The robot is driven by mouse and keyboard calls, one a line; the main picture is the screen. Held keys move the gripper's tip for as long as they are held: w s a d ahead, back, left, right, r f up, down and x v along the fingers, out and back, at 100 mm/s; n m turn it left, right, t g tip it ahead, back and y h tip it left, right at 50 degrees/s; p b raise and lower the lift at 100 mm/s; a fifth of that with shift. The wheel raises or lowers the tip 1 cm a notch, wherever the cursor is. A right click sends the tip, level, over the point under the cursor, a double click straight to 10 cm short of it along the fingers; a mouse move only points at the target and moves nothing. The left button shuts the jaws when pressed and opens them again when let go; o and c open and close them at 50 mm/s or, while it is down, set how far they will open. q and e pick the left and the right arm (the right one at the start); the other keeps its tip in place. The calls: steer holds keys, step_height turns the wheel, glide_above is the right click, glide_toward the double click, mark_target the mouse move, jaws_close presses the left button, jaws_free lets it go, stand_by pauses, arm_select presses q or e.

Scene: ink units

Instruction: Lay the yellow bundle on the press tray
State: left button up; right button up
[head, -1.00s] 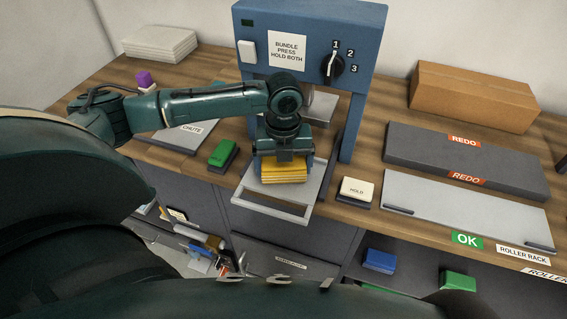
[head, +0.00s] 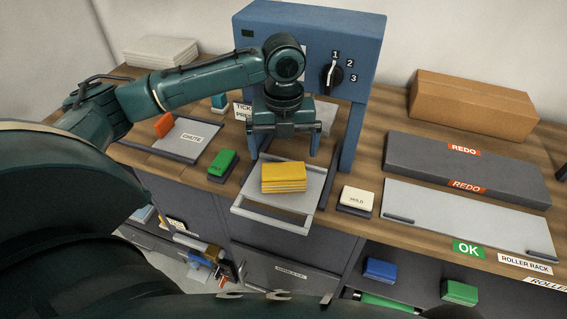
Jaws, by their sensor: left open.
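The yellow bundle (head: 284,177) lies flat on the press tray (head: 270,217), toward the tray's back half. The tray is pulled out in front of the blue bundle press (head: 358,60). My left gripper (head: 285,148) is open, above and behind the bundle, and apart from it. Its arm hides part of the press front and its label. My right gripper cannot be made out.
A green block (head: 222,162) sits left of the tray and a cream HOLD button (head: 357,198) right of it. The CHUTE tray (head: 192,138) holds an orange block (head: 164,125). The REDO rack (head: 466,168) and a cardboard box (head: 473,104) are at right.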

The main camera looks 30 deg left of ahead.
arm_select(q)
steer(key=shift+r, duration=1.75)
arm_select(e)
steer(key=shift+r, duration=0.1)
steer(key=shift+s, duration=0.2)
steer(key=shift+s+f, duration=0.1)
steer(key=shift+f, duration=0.1)
